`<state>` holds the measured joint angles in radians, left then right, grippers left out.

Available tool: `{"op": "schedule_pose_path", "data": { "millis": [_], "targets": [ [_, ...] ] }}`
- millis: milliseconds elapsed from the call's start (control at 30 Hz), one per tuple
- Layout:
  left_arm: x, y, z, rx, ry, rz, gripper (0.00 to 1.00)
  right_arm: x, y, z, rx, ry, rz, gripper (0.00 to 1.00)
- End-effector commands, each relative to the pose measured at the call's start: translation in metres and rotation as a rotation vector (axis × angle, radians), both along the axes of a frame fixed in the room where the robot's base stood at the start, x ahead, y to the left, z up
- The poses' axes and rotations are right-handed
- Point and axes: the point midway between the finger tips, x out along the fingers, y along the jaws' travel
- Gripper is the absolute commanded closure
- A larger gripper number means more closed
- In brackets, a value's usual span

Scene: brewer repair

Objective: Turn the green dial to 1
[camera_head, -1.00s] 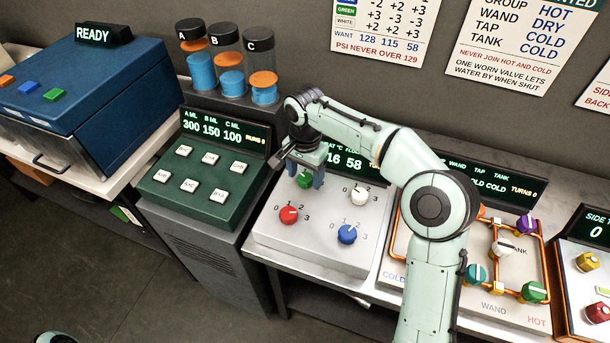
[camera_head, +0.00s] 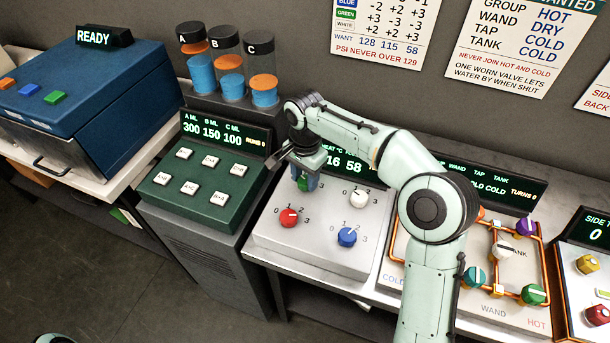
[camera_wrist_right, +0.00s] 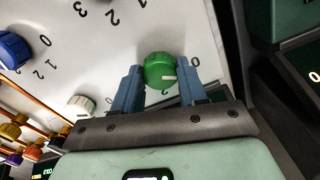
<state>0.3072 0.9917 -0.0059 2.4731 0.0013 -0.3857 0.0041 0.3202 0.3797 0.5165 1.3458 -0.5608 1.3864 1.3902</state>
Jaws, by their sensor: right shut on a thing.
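The green dial (camera_head: 303,185) is at the back left of the white dial panel (camera_head: 270,238). In the head view it is partly hidden by my right gripper (camera_head: 305,180), which points down over it. In the right wrist view, the blue fingers of the right gripper (camera_wrist_right: 160,85) stand on both sides of the green dial (camera_wrist_right: 160,66) and are shut on it. The dial's white mark points to the right in that view, roughly toward the printed 0; some of its numbers are hidden. My left gripper is not in view.
The white dial (camera_head: 359,197), red dial (camera_head: 289,217) and blue dial (camera_head: 347,236) sit close by on the same panel. A green button box (camera_head: 205,180) stands to the left. A board with pipes and coloured valves (camera_head: 500,248) stands to the right.

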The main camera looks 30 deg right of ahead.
Motion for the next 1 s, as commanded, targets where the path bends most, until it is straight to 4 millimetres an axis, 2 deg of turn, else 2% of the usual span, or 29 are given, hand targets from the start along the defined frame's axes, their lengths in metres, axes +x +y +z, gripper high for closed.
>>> {"op": "schedule_pose_path", "data": {
  "millis": [600, 1000],
  "targets": [
    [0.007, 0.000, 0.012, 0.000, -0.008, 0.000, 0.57, 0.001, 0.001, 0.001, 0.001, -0.001, -0.487, 0.89],
    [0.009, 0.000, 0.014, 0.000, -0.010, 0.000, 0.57, 0.001, 0.001, 0.000, 0.001, 0.000, -0.651, 0.89]
  ]
}}
